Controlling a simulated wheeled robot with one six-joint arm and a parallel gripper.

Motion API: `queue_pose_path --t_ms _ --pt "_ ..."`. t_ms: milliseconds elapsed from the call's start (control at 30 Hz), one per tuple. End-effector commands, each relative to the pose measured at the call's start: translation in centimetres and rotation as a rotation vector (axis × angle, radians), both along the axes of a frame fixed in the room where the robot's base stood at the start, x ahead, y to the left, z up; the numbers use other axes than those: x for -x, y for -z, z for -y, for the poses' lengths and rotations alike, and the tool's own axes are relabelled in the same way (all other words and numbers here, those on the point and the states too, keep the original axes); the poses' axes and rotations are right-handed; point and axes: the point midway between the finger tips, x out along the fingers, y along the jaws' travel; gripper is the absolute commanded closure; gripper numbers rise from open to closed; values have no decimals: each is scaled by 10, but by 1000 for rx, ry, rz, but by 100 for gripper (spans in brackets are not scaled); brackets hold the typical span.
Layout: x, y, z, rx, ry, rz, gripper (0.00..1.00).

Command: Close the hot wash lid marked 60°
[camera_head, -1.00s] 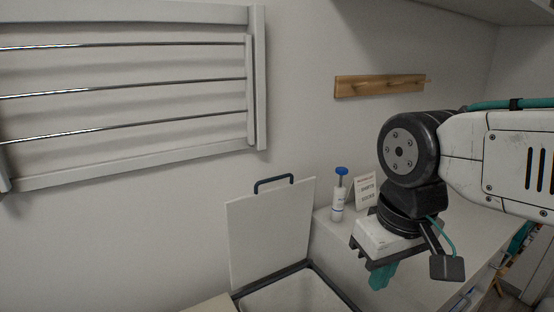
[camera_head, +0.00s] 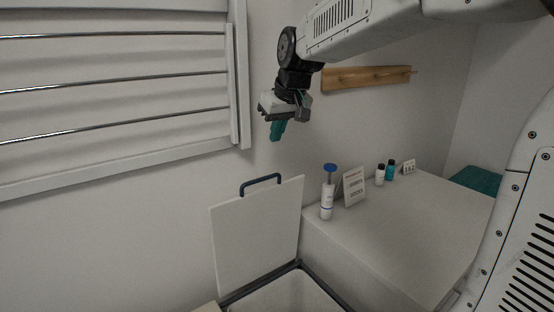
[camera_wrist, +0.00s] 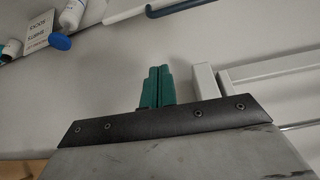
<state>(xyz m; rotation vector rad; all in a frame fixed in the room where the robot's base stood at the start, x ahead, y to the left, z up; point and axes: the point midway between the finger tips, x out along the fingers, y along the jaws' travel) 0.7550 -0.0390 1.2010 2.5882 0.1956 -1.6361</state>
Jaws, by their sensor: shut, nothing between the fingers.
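A white lid (camera_head: 257,236) with a dark blue handle (camera_head: 260,181) on its top edge stands raised against the wall. It belongs to a bin (camera_head: 290,296) with a dark rim, cut off by the bottom of the head view. No 60° mark is legible on it. My gripper (camera_head: 277,131) is above the lid and a little right of its handle, apart from it. Its teal fingers point down and are shut and empty. In the wrist view the shut fingers (camera_wrist: 157,87) point at bare wall, and a white panel edge with a blue bar (camera_wrist: 158,5) shows at the top.
A white counter (camera_head: 400,235) right of the bin holds a blue-topped pump bottle (camera_head: 327,195), a sign card (camera_head: 354,187) and small bottles (camera_head: 390,169). A wall drying rack (camera_head: 110,90) is at left and a wooden peg rail (camera_head: 367,77) at right.

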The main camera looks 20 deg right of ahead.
Motion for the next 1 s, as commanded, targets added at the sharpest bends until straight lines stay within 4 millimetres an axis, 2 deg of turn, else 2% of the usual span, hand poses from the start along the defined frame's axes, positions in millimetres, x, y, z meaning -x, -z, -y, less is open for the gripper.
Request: queue_pose_path --t_ms 167,533,800,1000 --pt "-10 19 0 0 1 -2 100" --pt "-42 90 -5 0 1 -3 100" --pt "-9 92 0 0 2 1 100" --pt "-3 93 0 0 1 1 100"
